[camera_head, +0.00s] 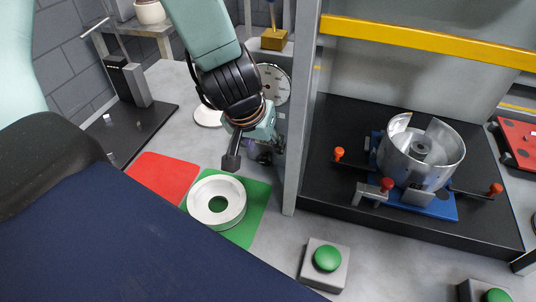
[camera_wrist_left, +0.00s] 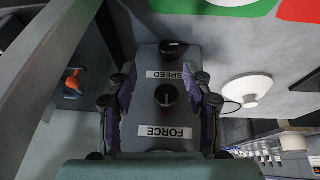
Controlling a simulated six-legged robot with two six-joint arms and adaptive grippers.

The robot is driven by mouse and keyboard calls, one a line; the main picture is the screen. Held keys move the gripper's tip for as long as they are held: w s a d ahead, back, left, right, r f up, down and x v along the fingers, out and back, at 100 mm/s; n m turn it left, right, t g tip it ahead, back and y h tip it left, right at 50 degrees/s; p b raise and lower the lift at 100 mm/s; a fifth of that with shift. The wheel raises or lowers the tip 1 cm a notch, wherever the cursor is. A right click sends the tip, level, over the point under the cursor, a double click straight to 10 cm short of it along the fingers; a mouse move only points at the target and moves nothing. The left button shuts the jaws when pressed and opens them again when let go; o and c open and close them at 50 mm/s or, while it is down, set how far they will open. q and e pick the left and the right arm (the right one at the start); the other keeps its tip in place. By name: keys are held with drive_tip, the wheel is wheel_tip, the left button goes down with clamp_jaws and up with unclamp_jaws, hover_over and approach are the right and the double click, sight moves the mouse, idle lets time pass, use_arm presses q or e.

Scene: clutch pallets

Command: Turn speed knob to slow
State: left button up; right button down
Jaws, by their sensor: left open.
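In the left wrist view, a grey control panel (camera_wrist_left: 145,60) carries a dark knob (camera_wrist_left: 172,47) at its far end, with a white SPEED label (camera_wrist_left: 172,75) just below it in the picture. A second dark knob (camera_wrist_left: 166,95) sits nearer, above a FORCE label (camera_wrist_left: 165,131). My left gripper (camera_wrist_left: 162,88) is open, its two fingers to either side of the nearer knob and apart from it. The far knob lies beyond the fingertips. In the head view, my left gripper (camera_head: 265,148) is beside the grey post; the knobs are hidden there. My right gripper is not seen.
A grey post (camera_head: 301,110) stands close to the right of my left gripper. A black platform (camera_head: 330,165) bears a metal drum (camera_head: 395,157) in a blue fixture with orange-tipped handles. A white ring (camera_head: 232,194) lies on a green mat (camera_head: 252,217). A green button (camera_head: 327,258) is at the front.

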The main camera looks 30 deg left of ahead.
sight(265, 159)
use_arm(q)
drive_tip(key=shift+y, duration=0.4)
drive_tip(key=b+x, duration=0.1)
drive_tip(key=x, duration=0.1)
drive_tip(key=b+x, duration=0.1)
drive_tip(key=x, duration=0.1)
drive_tip(key=b+x, duration=0.2)
drive_tip(key=x, duration=0.1)
drive_tip(key=shift+s+a+f, duration=0.1)
drive_tip(key=shift+s+a, duration=0.05)
drive_tip(key=shift+a, duration=0.15)
drive_tip(key=shift+a+f, duration=0.1)
drive_tip(key=shift+f, duration=0.3)
drive_tip(key=shift+r, duration=0.1)
drive_tip(key=shift+c, duration=0.4)
clamp_jaws()
